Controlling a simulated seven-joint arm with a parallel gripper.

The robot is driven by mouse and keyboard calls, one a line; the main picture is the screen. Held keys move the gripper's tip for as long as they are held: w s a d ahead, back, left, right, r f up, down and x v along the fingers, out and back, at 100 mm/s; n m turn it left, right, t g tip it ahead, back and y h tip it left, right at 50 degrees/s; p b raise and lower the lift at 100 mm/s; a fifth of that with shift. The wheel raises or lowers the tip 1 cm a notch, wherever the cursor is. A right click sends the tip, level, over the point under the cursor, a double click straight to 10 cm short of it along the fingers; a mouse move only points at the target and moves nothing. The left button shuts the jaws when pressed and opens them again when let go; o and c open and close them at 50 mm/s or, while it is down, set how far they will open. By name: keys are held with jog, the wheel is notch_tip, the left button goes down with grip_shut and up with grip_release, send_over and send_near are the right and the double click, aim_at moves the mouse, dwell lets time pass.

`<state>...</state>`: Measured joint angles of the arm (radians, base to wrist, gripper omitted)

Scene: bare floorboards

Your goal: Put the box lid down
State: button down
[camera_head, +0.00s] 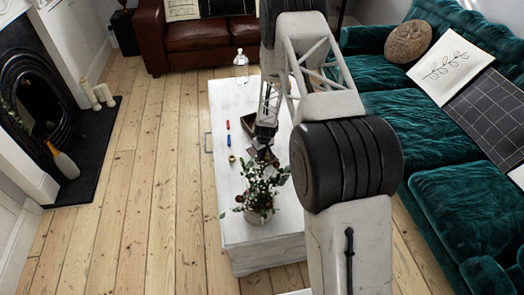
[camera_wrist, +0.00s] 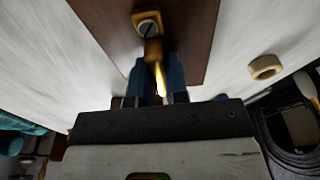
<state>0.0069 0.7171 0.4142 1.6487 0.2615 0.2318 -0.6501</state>
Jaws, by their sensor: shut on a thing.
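A dark brown wooden box (camera_head: 248,124) sits on the white table, partly hidden behind my arm in the head view. In the wrist view a brown wooden panel (camera_wrist: 195,22), which looks like its lid, carries a brass fitting with a screw (camera_wrist: 148,27). My gripper (camera_wrist: 162,82) is shut on a brass piece at the panel's edge, between its two bluish fingers. In the head view my gripper (camera_head: 264,150) is low over the table, behind the potted plant. The lid's exact tilt cannot be told.
A plant in a pot (camera_head: 260,200) stands close in front of my gripper. A brass ring (camera_head: 232,158), a blue and a red small item (camera_head: 228,125), and a glass bottle (camera_head: 241,67) are on the white table (camera_head: 240,235). A green sofa (camera_head: 465,210) is at right.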

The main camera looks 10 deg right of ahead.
jog(key=c, duration=1.6)
grip_release()
jog(key=shift+f, duration=0.1)
jog(key=o, duration=0.5)
jog(key=shift+s+d+r, duration=0.1)
jog(key=shift+s+r, duration=0.2)
jog(key=shift+r, duration=1.75)
jog(key=shift+s+d+r, duration=0.15)
jog(key=shift+s+r, duration=0.1)
jog(key=shift+r, duration=1.75)
jog(key=shift+s+d+r, duration=0.1)
jog(key=shift+s+r, duration=0.2)
jog(key=shift+r, duration=1.75)
